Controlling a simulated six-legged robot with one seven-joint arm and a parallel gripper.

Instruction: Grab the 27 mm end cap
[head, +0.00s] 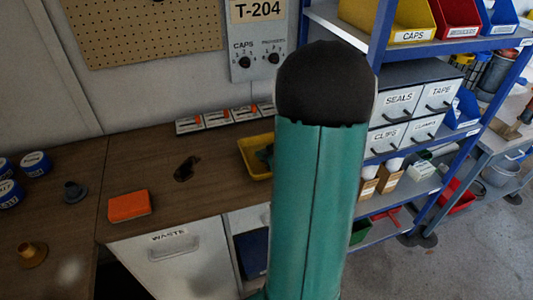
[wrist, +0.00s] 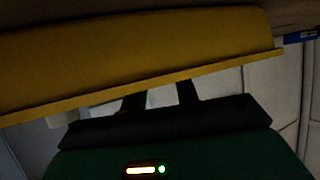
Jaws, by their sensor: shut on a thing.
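In the wrist view my gripper (wrist: 162,90) shows two dark fingers a little apart. Their tips disappear behind the lip of a large yellow thing (wrist: 140,62), apparently a bin or tray. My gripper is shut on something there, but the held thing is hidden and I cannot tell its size. In the head view my own arm fills the centre and hides my gripper. A dark grey flanged piece (head: 75,192) and a brass-coloured flanged piece (head: 32,253) stand on the bench at the left. I cannot read a size on either.
The brown bench (head: 150,165) carries an orange block (head: 129,206), blue-and-white tins (head: 36,164) and a yellow tray (head: 252,160), partly hidden. A blue shelf rack at the right holds the yellow CAPS bin (head: 400,22), a red bin (head: 456,18) and labelled drawers (head: 399,103).

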